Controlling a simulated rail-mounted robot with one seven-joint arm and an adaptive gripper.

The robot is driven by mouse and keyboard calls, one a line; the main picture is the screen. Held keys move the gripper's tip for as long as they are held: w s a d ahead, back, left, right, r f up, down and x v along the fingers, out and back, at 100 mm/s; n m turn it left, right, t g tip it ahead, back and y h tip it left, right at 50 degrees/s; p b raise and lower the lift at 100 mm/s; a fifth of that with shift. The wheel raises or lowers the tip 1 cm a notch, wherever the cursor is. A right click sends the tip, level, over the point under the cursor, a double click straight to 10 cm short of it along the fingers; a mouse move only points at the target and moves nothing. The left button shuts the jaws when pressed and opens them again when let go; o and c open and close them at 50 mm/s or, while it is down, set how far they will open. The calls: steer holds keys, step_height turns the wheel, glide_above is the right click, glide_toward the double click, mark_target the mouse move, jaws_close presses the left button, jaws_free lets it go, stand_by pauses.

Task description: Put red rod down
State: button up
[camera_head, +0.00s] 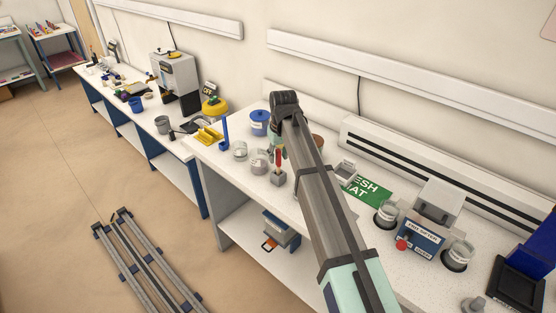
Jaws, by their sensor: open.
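A slim upright red piece, which looks like the red rod (278,161), stands over a small grey block (275,178) on the white bench, just left of my arm. My arm reaches across the bench and bends down at its far end. My gripper (273,152) shows only as a small dark and teal part beside the arm, close to the top of the red piece. It is open. The arm hides most of it, and I cannot tell whether its fingers touch the red piece.
Jars (240,151), a blue pot (259,122) and a yellow rack (209,134) stand left of my arm. A green mat (367,189), a labelled box (421,239) and sunken jars (386,214) lie right. Metal rails (145,262) run on the floor.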

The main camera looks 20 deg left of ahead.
step_height(320, 180, up, 10)
steer(key=s+d+b, duration=0.1)
steer(key=b, duration=0.1)
steer(key=shift+f, duration=0.1)
stand_by(0.3)
